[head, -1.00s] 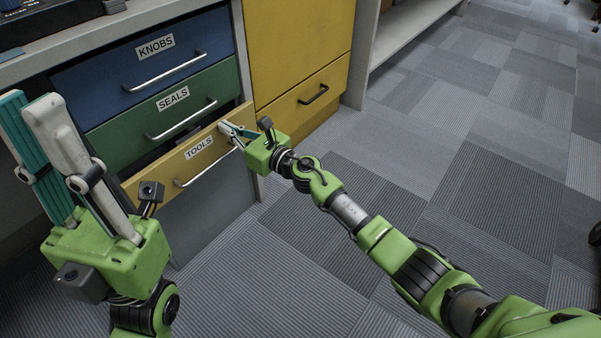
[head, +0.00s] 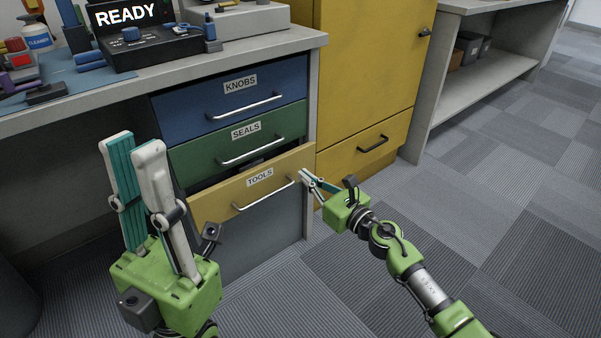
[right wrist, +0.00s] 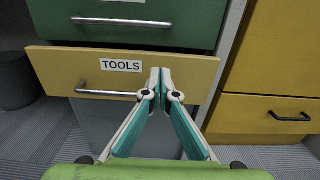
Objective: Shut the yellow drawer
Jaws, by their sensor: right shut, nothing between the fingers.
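The yellow drawer (head: 225,201), labelled TOOLS, is the lowest of three stacked drawers and stands partly out, with a dark gap above its front. It has a silver bar handle (head: 263,199) and also shows in the right wrist view (right wrist: 60,66). My right gripper (head: 304,175) is shut and empty. Its joined tips (right wrist: 160,72) are at the drawer front, right of the TOOLS label and the handle; whether they touch it I cannot tell. My left gripper (head: 134,142) is raised, open and empty, in front of the desk and left of the drawer.
The blue KNOBS drawer (head: 190,107) and green SEALS drawer (head: 195,160) above are shut. A yellow cabinet (head: 370,70) stands to the right, with an open grey shelf (head: 480,98) beyond. The desktop (head: 285,43) holds equipment. Carpet on the right is clear.

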